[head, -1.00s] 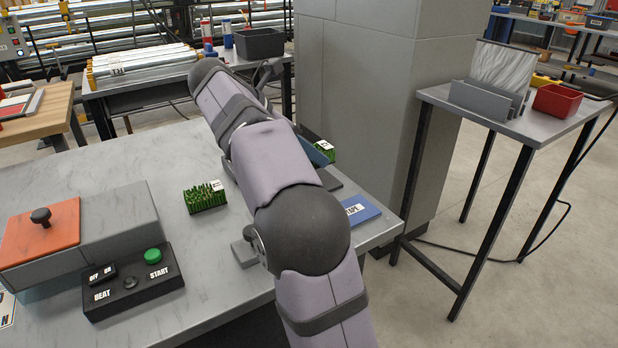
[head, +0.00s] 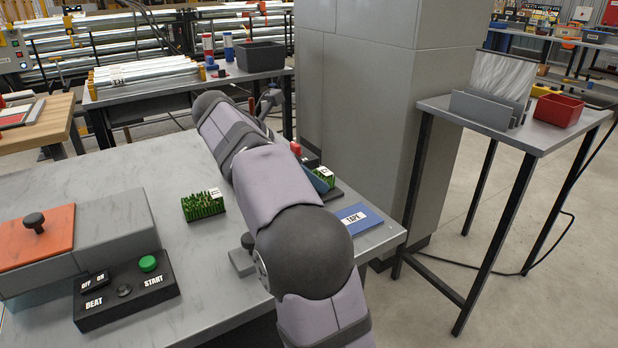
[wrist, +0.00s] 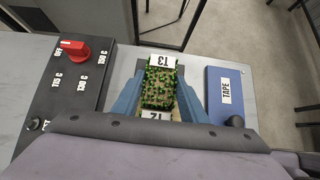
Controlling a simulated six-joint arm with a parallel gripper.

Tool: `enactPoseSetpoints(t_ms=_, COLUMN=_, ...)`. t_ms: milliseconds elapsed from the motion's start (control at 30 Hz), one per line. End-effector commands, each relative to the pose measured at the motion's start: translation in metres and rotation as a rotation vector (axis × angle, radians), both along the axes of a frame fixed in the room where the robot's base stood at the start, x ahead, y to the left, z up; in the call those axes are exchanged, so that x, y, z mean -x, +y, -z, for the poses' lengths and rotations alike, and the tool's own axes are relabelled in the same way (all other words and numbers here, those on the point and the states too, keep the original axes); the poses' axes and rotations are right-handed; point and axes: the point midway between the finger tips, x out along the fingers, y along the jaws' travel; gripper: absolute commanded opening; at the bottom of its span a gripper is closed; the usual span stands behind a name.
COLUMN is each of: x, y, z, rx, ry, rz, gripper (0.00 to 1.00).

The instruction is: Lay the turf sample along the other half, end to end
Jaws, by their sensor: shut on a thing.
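A green turf block (head: 203,207) with a white label at its far right corner lies on the grey bench in the head view, left of my arm. My gripper (wrist: 158,82) is shut on a second green turf sample (wrist: 158,90), with its blue fingers on either side. A white label reading T3 shows at its far end in the wrist view. Another white label is partly cut off at the near end; I cannot tell what it sits on. The held sample also shows in the head view (head: 323,176), partly hidden by my gripper and arm.
A dark dial panel with a red knob (wrist: 73,47) stands left of my gripper in the wrist view, and the blue TAPE pad (wrist: 226,92) lies right. In the head view, a START/BEAT control box (head: 125,290) stands front left. Bench around the loose turf is clear.

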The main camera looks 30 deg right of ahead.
Motion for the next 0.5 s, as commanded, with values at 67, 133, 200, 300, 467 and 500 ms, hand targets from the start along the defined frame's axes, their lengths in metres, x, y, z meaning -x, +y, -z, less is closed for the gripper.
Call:
enactPoseSetpoints(t_ms=67, x=0.0, y=0.0, z=0.0003, rx=0.0, ry=0.0, rz=0.0, gripper=0.53)
enactPoseSetpoints(t_ms=133, x=0.0, y=0.0, z=0.0003, rx=0.0, ry=0.0, rz=0.0, gripper=0.57)
enactPoseSetpoints(t_ms=200, x=0.0, y=0.0, z=0.0003, rx=0.0, ry=0.0, rz=0.0, gripper=0.57)
enactPoseSetpoints(t_ms=300, x=0.0, y=0.0, z=0.0003, rx=0.0, ry=0.0, rz=0.0, gripper=0.57)
enactPoseSetpoints(t_ms=467, x=-0.0001, y=0.0005, z=-0.0021, rx=0.0, ry=0.0, rz=0.0, gripper=0.57)
enactPoseSetpoints(t_ms=500, x=-0.0002, y=0.0022, z=-0.004, rx=0.0, ry=0.0, rz=-0.001, gripper=0.57)
